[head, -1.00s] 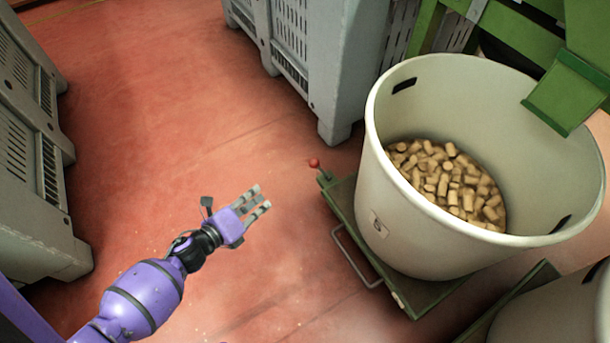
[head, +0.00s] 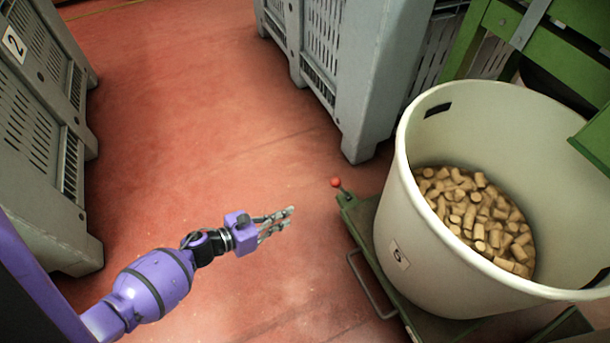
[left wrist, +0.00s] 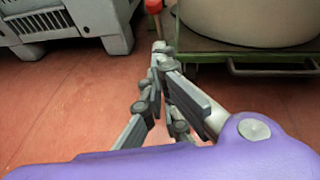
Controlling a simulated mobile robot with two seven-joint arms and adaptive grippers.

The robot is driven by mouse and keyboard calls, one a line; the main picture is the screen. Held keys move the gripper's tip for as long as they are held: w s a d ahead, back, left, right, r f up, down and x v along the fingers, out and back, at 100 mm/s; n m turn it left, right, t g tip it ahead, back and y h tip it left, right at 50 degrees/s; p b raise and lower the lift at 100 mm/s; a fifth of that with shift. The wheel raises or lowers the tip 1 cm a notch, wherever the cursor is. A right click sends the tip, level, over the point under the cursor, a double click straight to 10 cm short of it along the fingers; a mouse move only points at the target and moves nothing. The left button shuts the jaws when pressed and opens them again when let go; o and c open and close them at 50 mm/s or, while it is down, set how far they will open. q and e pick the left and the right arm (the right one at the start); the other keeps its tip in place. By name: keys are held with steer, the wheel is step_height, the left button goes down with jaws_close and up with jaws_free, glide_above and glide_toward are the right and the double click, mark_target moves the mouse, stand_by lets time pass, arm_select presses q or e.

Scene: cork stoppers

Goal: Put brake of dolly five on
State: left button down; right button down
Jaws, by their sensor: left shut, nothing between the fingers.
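The green dolly (head: 362,212) stands on the floor under a white tub. The lever's lower part is partly hidden there. My right gripper is not in view.
The white tub (head: 392,215) holds many corks and bears a small number label (head: 398,254). A metal loop handle (head: 366,285) sticks out from the dolly's side. Grey crates stand at the back (head: 352,95) and left (head: 40,190). The red floor (head: 210,130) between them is clear.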

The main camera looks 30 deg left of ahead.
arm_select(q)
steer(key=w+r+b+x, duration=0.1)
steer(key=r+b+x, duration=0.1)
steer(key=x, duration=1)
steer(key=shift+r+b, duration=0.3)
steer(key=shift+b, duration=0.2)
steer(key=shift+w+d, duration=0.1)
steer(key=shift+r, duration=0.1)
